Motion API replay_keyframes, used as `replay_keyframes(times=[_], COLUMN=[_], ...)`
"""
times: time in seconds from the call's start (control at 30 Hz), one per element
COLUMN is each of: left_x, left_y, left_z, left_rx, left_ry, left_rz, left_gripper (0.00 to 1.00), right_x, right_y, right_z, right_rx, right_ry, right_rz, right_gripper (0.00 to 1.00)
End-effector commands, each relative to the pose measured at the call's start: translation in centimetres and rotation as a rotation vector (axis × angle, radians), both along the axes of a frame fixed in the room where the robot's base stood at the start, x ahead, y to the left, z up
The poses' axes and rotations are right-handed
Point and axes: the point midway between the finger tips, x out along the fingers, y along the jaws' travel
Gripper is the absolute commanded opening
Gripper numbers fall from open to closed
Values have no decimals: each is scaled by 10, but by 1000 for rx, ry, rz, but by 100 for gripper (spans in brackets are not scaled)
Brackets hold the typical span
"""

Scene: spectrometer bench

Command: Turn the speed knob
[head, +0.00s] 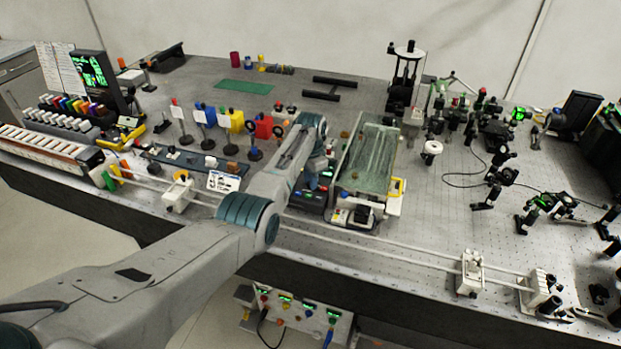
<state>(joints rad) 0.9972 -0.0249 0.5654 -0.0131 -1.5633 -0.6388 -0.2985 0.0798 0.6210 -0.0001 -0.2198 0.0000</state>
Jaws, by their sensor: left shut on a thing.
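My left gripper (316,184) points down at a small dark control box (305,202) with a lit red display near the front edge of the bench. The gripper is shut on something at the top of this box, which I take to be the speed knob. The knob itself is hidden by the gripper and wrist, so its angle cannot be seen. My left arm comes in from the lower left and bends down over the box. My right gripper is not in view.
A greenish glass-topped tray unit (366,160) stands close to the right of the box. Colored filter holders (236,121) stand to the left. A long rail (400,251) runs along the front edge. Optics (490,130) crowd the right; the perforated bench (425,205) is clear between.

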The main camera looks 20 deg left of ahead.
Motion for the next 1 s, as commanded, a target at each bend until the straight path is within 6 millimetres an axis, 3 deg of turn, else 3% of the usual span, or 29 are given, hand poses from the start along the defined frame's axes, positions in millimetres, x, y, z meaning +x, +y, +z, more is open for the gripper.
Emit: replay_keyframes(times=[0.5,1.0], left_x=[1,1], left_y=[1,1], left_z=[2,1], left_rx=[2,1], left_ry=[-1,-3], left_rz=[380,502], left_gripper=[0,0], right_x=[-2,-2], right_y=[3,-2], right_z=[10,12], right_rx=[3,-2], right_ry=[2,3], right_rz=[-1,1], right_gripper=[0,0])
